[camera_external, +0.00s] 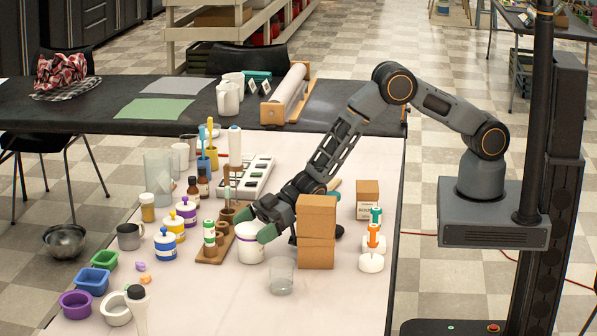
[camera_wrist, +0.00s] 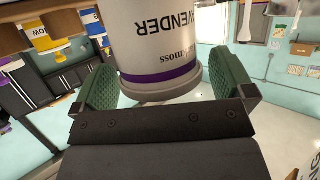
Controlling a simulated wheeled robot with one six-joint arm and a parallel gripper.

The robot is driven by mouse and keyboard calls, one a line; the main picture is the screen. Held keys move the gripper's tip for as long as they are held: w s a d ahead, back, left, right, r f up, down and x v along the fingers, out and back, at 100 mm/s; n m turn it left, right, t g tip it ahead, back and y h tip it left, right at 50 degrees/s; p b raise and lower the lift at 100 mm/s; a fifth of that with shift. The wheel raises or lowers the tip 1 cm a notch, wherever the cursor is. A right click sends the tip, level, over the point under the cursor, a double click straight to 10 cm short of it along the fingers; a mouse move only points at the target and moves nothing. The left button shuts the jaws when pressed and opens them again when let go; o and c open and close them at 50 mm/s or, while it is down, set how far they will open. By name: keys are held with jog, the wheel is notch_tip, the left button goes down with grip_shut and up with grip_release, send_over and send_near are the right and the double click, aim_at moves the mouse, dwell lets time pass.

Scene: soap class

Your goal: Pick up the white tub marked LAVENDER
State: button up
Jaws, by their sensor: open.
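The white tub marked LAVENDER (camera_wrist: 165,45) fills the upper middle of the wrist view, with its lettering upside down and a purple band near its grey rim. In the external view the white tub (camera_external: 250,246) stands upright on the pale table mat. My gripper (camera_external: 254,224) is at the tub, with its green pads on either side of it. In the wrist view the pads of my gripper (camera_wrist: 168,88) are apart, with the tub between them and a visible gap on the right. Whether the left pad touches the tub is unclear.
Stacked cardboard boxes (camera_external: 317,232) stand close right of the tub. A clear glass (camera_external: 280,275) is just in front. Blue, yellow and purple-banded jars (camera_external: 166,247) stand farther left. The mat's front right is clear.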

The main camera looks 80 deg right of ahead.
jog(key=c, duration=0.9)
jog(key=shift+r, duration=0.15)
